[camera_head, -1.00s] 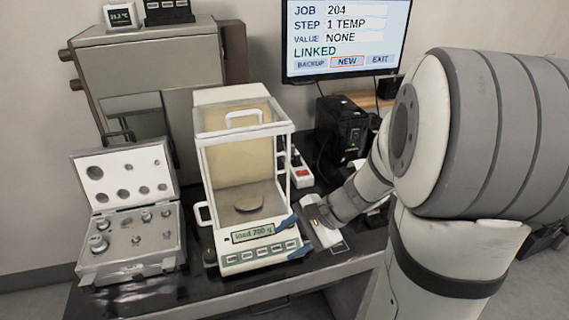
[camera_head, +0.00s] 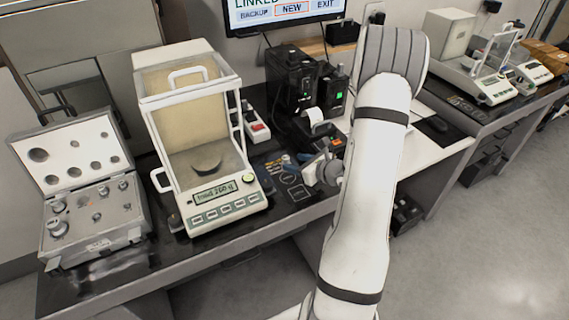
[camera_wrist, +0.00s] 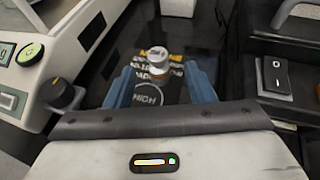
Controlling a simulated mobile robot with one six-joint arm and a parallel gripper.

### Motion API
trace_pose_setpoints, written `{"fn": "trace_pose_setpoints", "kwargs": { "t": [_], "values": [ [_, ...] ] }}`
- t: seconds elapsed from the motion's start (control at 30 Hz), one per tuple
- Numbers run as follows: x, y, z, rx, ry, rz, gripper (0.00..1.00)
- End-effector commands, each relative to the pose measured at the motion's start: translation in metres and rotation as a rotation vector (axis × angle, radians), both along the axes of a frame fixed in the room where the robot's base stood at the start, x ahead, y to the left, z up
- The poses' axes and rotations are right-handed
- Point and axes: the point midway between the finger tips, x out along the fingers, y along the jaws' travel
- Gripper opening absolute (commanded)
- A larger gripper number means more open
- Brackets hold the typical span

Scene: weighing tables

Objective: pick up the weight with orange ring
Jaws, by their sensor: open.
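The weight with the orange ring (camera_wrist: 157,62) is a small silver knobbed cylinder with an orange-brown band. In the wrist view it stands upright on a dark mat (camera_wrist: 147,94) printed with HIGH and yellow lettering. My gripper (camera_wrist: 161,72) is open, its two blue fingers on either side of the picture's middle. The weight appears in the gap near the fingertips, with no clear contact on either side. In the head view my gripper (camera_head: 277,174) is low over the dark table right of the balance; I cannot make out the weight clearly there.
The glass-walled balance (camera_head: 198,150) stands just left of my gripper, with a disc inside. An open weight case (camera_head: 92,212) lies further left. A red-switched power strip (camera_head: 257,128) and black printers (camera_head: 292,80) stand behind. Another balance (camera_head: 492,82) is at far right.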

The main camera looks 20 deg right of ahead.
Motion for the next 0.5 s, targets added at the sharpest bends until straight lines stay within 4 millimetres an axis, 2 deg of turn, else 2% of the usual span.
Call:
{"fn": "trace_pose_setpoints", "kwargs": {
  "t": [0.2,0.5],
  "values": [
    [0.025,0.012,-0.012,-0.001,0.001,0.004,0.49],
    [0.029,0.013,-0.014,-0.001,0.001,0.001,0.49]
  ]
}}
